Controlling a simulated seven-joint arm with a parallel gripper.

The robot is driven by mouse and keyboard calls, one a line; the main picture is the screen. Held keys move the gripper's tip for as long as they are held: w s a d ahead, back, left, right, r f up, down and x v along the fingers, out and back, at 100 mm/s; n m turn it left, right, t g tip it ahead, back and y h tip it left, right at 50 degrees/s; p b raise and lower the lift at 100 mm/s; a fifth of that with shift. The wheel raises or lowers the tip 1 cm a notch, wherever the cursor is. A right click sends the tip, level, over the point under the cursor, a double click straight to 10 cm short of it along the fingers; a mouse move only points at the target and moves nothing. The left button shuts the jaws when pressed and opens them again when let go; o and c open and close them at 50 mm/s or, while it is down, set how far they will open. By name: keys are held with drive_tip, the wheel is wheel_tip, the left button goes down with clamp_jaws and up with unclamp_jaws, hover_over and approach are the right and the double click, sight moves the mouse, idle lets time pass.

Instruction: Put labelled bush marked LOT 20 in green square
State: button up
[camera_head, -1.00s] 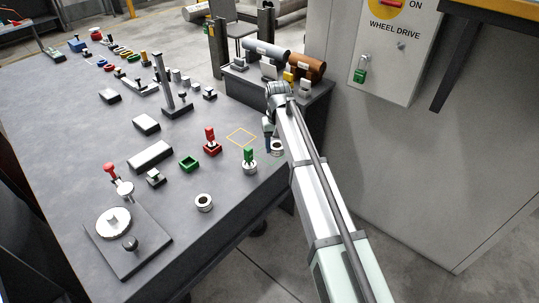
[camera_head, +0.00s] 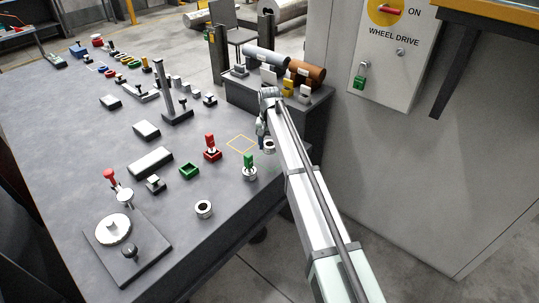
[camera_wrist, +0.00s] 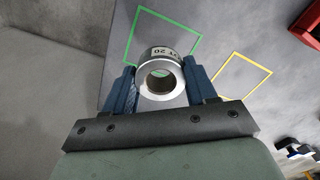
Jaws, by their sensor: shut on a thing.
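The bush marked LOT 20 (camera_wrist: 160,64) is a pale metal ring with a white label; only part of the lettering, with "20", shows in the wrist view. My gripper (camera_wrist: 160,76) is shut on it, one blue finger on each side. The green square (camera_wrist: 172,21) is an outline just beyond the bush in the wrist view, and the bush covers part of its near side. In the head view the bush (camera_head: 269,147) hangs at my gripper (camera_head: 264,139), near the table's right edge. I cannot tell its exact height.
A red fixture (camera_head: 211,148), a green-topped piece (camera_head: 249,168) and another bush (camera_head: 204,209) stand nearby. A dark raised stand (camera_head: 300,112) lies behind my gripper.

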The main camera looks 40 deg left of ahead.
sight(269, 161)
drive_tip(key=shift+f, duration=2.55)
drive_tip(key=shift+f, duration=0.15)
drive_tip(key=o, duration=1.3)
drive_tip(key=shift+o, duration=0.2)
wheel_tip(269, 161, up, 12)
